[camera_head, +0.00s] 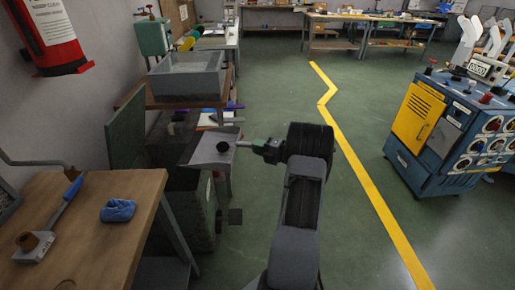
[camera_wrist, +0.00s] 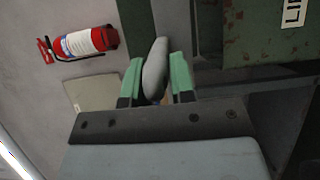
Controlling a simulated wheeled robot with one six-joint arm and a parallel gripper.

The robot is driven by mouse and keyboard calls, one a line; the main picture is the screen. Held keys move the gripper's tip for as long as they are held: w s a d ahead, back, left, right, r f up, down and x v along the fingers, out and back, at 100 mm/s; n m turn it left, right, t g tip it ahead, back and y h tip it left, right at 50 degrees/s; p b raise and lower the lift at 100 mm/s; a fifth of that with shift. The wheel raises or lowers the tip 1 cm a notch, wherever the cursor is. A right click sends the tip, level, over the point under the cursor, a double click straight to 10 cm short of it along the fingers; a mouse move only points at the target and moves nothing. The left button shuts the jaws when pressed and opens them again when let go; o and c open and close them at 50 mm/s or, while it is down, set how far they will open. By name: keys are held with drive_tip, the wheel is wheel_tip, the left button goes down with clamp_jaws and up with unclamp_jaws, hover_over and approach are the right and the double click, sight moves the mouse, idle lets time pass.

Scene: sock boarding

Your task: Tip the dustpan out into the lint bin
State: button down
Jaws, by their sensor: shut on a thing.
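My gripper (camera_head: 262,148) is shut on the handle of the grey dustpan (camera_head: 203,151). In the wrist view the green fingers (camera_wrist: 157,88) close on the grey handle (camera_wrist: 154,66). The pan reaches left from my gripper, over or beside the lint bin's right side; its exact height and tilt are hard to tell. The bin's inside is mostly hidden.
A wooden bench (camera_head: 90,232) at the near left holds a blue cloth (camera_head: 117,210) and a blue-handled tool (camera_head: 62,207). A grey basin (camera_head: 187,76) stands behind the bin. A blue and yellow machine (camera_head: 440,130) is at right. The green floor between is clear.

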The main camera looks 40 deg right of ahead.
sight(236, 147)
drive_tip(key=shift+a, duration=0.1)
